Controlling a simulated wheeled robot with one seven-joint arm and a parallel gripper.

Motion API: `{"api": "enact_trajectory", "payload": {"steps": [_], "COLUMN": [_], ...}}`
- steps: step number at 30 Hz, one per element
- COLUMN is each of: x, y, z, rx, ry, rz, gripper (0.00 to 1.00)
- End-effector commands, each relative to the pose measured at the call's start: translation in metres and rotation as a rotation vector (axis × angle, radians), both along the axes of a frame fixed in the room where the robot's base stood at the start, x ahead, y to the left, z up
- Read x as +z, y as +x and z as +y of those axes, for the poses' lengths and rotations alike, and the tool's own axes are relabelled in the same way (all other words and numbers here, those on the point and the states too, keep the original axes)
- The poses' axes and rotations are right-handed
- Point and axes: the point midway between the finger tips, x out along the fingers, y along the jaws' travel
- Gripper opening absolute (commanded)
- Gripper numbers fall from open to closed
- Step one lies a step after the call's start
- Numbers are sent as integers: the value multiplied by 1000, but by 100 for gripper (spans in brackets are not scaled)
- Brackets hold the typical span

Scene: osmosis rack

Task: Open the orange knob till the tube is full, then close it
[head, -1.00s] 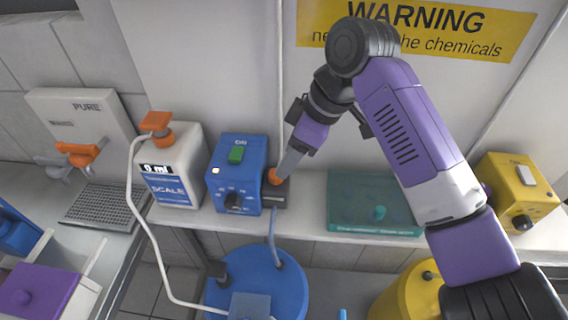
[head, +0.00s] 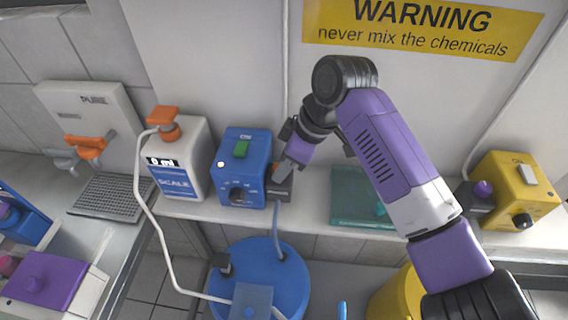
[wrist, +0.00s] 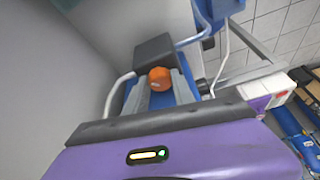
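The orange knob (head: 279,171) sits on a dark block (head: 278,189) at the right side of the blue pump box (head: 243,168). My gripper (head: 285,170) is at this knob and partly hides it in the head view. In the wrist view, the orange knob (wrist: 160,78) lies between the two grey fingers of my gripper (wrist: 160,88). I cannot tell whether the fingers touch it. A white scale container (head: 181,165) left of the pump has an orange top (head: 163,120), and its display reads 0 ml.
A blue barrel (head: 258,262) stands below the counter. A white hose (head: 141,195) hangs from the scale's top. A teal box (head: 352,192) and a yellow box (head: 505,190) are to the right. A purple box (head: 45,280) is at lower left.

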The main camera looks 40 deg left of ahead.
Motion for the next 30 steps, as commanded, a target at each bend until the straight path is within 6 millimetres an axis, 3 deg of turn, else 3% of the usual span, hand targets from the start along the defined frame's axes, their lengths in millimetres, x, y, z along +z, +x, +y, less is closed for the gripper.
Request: {"api": "enact_trajectory", "payload": {"steps": [14, 30], "x": [-1, -3], "y": [1, 4], "z": [1, 5], "rx": [82, 545], "ry": [0, 1], "rz": [3, 2], "gripper": [0, 0]}}
